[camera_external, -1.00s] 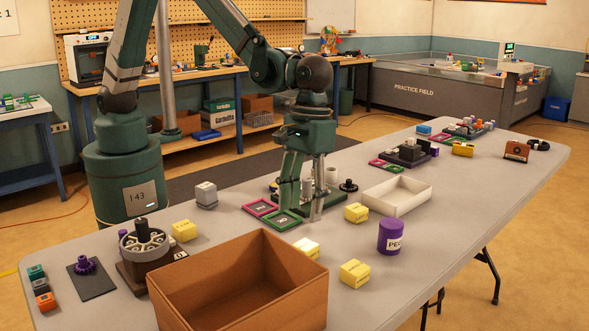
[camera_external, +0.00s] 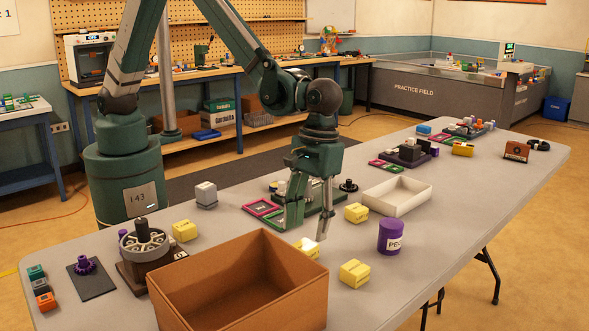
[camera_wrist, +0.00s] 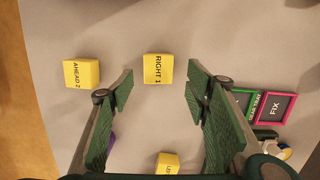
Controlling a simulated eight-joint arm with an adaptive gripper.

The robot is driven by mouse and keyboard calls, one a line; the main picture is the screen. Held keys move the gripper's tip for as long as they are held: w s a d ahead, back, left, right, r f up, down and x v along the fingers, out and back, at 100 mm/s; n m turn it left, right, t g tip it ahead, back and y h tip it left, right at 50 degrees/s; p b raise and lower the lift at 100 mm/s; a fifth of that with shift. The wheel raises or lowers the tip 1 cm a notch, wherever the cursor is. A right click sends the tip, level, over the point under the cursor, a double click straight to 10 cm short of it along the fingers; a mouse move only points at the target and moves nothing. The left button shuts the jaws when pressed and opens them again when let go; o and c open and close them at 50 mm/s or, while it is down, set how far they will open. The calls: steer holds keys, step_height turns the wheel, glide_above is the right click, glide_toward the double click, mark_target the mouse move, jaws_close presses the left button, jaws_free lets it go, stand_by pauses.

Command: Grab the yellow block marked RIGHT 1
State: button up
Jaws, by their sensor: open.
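The yellow block marked RIGHT 1 (camera_wrist: 158,69) lies on the table in the wrist view, label readable, just beyond the gap between my fingertips. In the external view I take it to be the yellow block (camera_external: 305,247) behind the cardboard box's far corner, partly covered by a finger. My gripper (camera_external: 306,228) is above the table, fingers pointing down; it also shows in the wrist view (camera_wrist: 160,84). It is open, with nothing between its fingers. Another yellow block, AHEAD 2 (camera_wrist: 81,74), lies to the left in the wrist view.
An open cardboard box (camera_external: 240,290) stands close in front. More yellow blocks (camera_external: 356,213) (camera_external: 184,231) and a purple PEGS can (camera_external: 391,238) are nearby. Green and magenta-framed trays, including FIX (camera_wrist: 275,107), lie beside the gripper. A white tray (camera_external: 397,197) sits behind.

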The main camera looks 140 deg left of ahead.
mark_target(305, 245)
steer(key=shift+f, duration=0.3)
steer(key=shift+w+d+f+b, duration=0.1)
steer(key=shift+d+f+b, duration=0.1)
steer(key=shift+f, duration=0.65)
steer(key=shift+w+d+f+b, duration=0.1)
steer(key=shift+d+f+b, duration=0.05)
steer(key=shift+f, duration=0.7)
steer(key=shift+d+f+b, duration=0.15)
steer(key=shift+f+b, duration=0.05)
steer(key=shift+f, duration=0.65)
steer(key=c, duration=1)
